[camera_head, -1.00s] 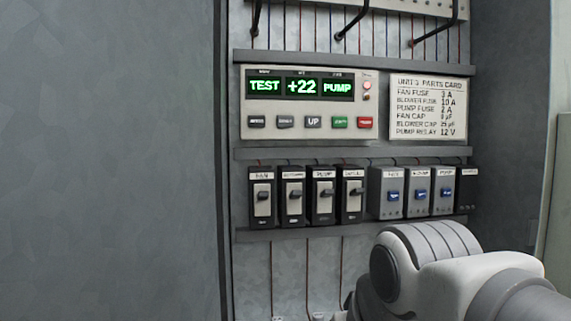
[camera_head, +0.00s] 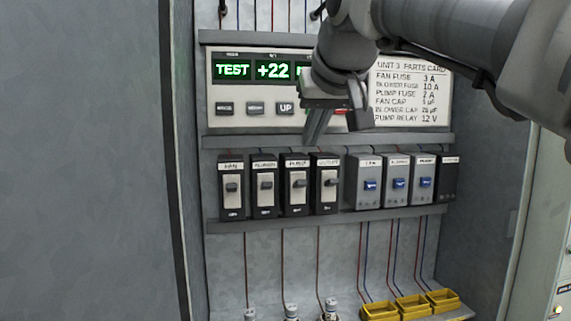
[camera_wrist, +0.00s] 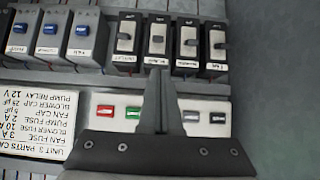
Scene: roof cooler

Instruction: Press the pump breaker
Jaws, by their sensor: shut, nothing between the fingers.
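The pump breaker (camera_head: 297,184) is a black switch with a pale face plate and a dark toggle, third from the left in the breaker row. In the upside-down wrist view it shows as the pump breaker (camera_wrist: 157,38), straight beyond my fingertips. My gripper (camera_head: 313,143) is shut and empty. In the head view its fingers hang in front of the control panel, with the tips over the rail above the breakers. In the wrist view my gripper (camera_wrist: 157,72) ends short of the pump breaker's toggle. How far the tips are from the panel is hard to tell.
Neighbouring breakers (camera_head: 264,185) stand close on both sides. Grey units with blue buttons (camera_head: 370,185) are to the right. The display panel (camera_head: 232,118) reads TEST and +22; my arm covers its right part. A parts card (camera_head: 425,90) and yellow bins (camera_head: 410,302) are also there.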

